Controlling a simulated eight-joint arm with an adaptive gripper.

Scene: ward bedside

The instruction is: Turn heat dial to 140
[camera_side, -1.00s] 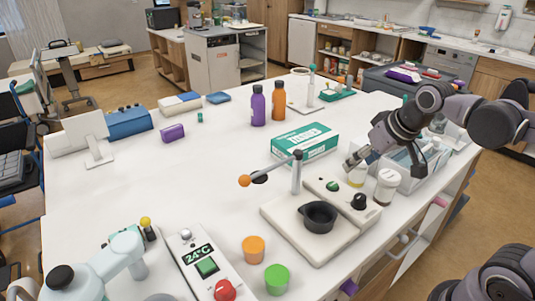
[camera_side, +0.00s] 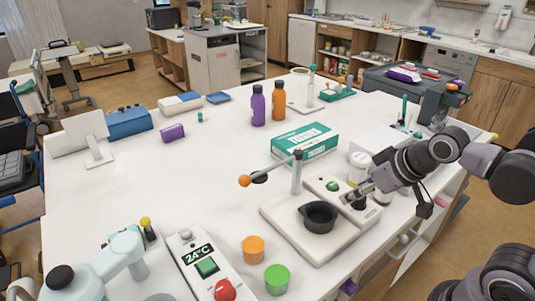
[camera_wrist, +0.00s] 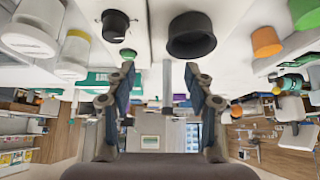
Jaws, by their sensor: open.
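A white hotplate-like unit (camera_side: 285,222) stands on the table, with a black pot (camera_side: 319,216), a green button (camera_side: 333,186) and a black dial (camera_side: 358,202) at its right end. The wrist view shows the dial (camera_wrist: 116,30) and the pot (camera_wrist: 191,36) at the top. No scale numbers are readable. My gripper (camera_side: 352,194) is open beside the dial, partly covering it in the side view. In the wrist view the spread fingers (camera_wrist: 159,76) are empty, with the dial ahead of the left finger.
An upright post (camera_side: 297,172) with an orange-tipped arm rises behind the pot. A tissue box (camera_side: 304,143) lies behind it. Lidded jars (camera_wrist: 75,55) stand close beside the unit. Orange (camera_side: 253,249) and green (camera_side: 277,279) cups stand in front. The table's middle left is clear.

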